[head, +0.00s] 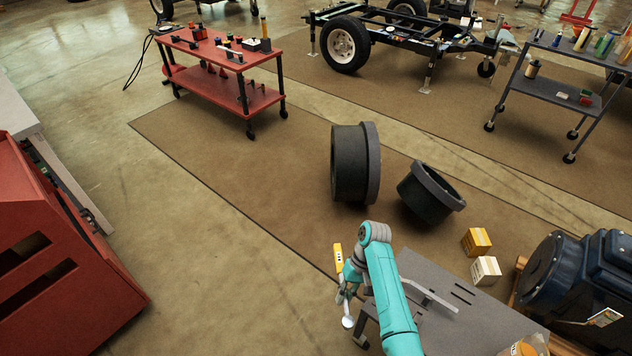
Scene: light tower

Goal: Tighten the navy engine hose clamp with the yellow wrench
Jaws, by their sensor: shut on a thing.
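My gripper (346,291) is shut on the yellow wrench (338,256) beside the left edge of the grey table. The wrench is roughly upright, with its yellow handle above the fingers and a pale round end below them. The navy engine (578,275) sits at the right edge, well apart from my gripper and partly cut off by the frame. A small tag-like piece (605,317) shows at its front with a thin rod. I cannot make out the hose clamp itself.
The grey table (455,325) holds a grey bracket (430,296). A yellow box (476,241) and a white box (486,270) are near the engine. Two black tyre-like rings (372,165) stand beyond. A red cart (205,85) is far back. Floor left of my gripper is clear.

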